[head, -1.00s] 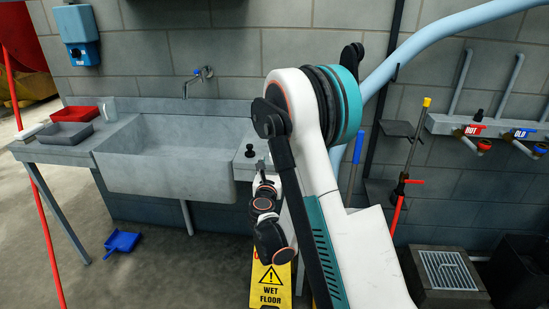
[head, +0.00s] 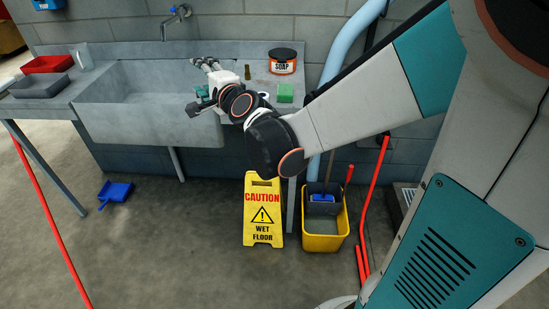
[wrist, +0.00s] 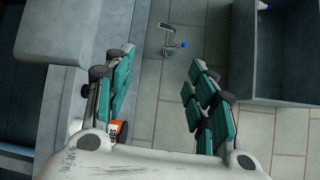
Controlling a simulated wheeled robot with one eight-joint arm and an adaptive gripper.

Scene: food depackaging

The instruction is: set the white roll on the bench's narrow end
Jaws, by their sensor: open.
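A small white rounded shape (head: 264,96) shows on the bench's right part, just behind my wrist; it is mostly hidden, and I cannot tell if it is the white roll. The grey bench (head: 231,47) holds a deep sink, with a narrow worktop strip to the right of it and a wider part to the left. My gripper (head: 200,85) is over the right side of the sink, pointing left. In the wrist view its two teal-padded fingers (wrist: 160,60) are wide apart with nothing between them.
A soap tub (head: 283,62), a green sponge (head: 285,93) and a small brown bottle (head: 247,72) stand on the right strip. Red (head: 47,64) and grey (head: 40,87) trays are at left. A wet-floor sign (head: 263,210) and yellow mop bucket (head: 326,230) stand below.

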